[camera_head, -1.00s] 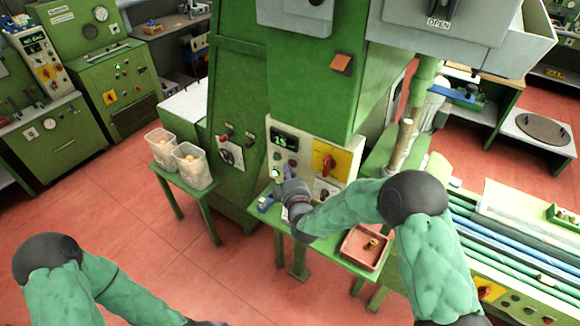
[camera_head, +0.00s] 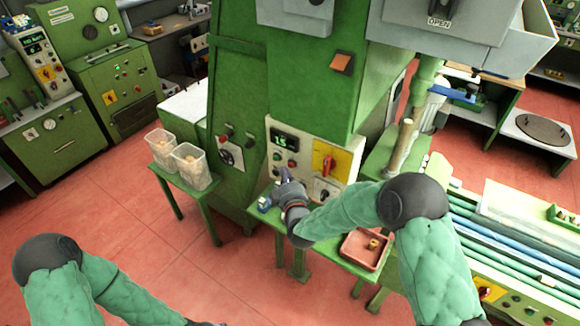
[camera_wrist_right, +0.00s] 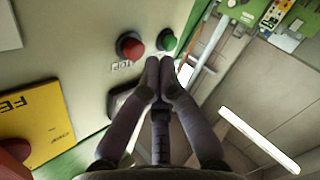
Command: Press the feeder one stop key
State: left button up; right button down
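In the right wrist view a red button (camera_wrist_right: 131,45) with a blurred, upside-down label stands on the pale panel (camera_wrist_right: 85,60). A green button (camera_wrist_right: 168,42) is beside it. My right gripper (camera_wrist_right: 160,66) has its fingers together and empty, with the tips just short of the two buttons in that picture; I see no clear contact. In the head view my right gripper (camera_head: 285,177) is in front of the lower left of the machine's control panel (camera_head: 307,150), partly covering the small buttons. My left arm (camera_head: 60,285) is low at the left, its fingers out of frame.
A yellow plate with a red rotary switch (camera_head: 329,160) is right of the buttons, and a lit display (camera_head: 284,141) is above. A green shelf below holds a red tray (camera_head: 362,250). Two clear bins (camera_head: 192,168) stand on a stand at the left.

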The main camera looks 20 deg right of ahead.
jog(key=s+a, duration=0.1)
jog(key=a, duration=0.1)
jog(key=s+a, duration=0.2)
dwell(0.7)
dwell(0.6)
jog(key=s+a+f+m+g+y+b, duration=0.1)
jog(key=s+f+m+g+y+b, duration=0.2)
jog(key=f, duration=1)
jog(key=s+a+f+m+g+b, duration=0.1)
jog(key=s+f+g+b, duration=0.3)
jog(key=f, duration=0.9)
jog(key=s+a+f+m+g+y+b, duration=0.2)
jog(key=s+a+f+m+g+b, duration=0.2)
jog(key=s+f, duration=1.6)
jog(key=s+m+g+b, duration=0.2)
jog(key=m+g+b, duration=0.1)
jog(key=g, duration=0.2)
jog(key=shift+s+g+y, duration=0.25)
jog(key=shift+g+y, duration=0.15)
jog(key=shift+a, duration=0.1)
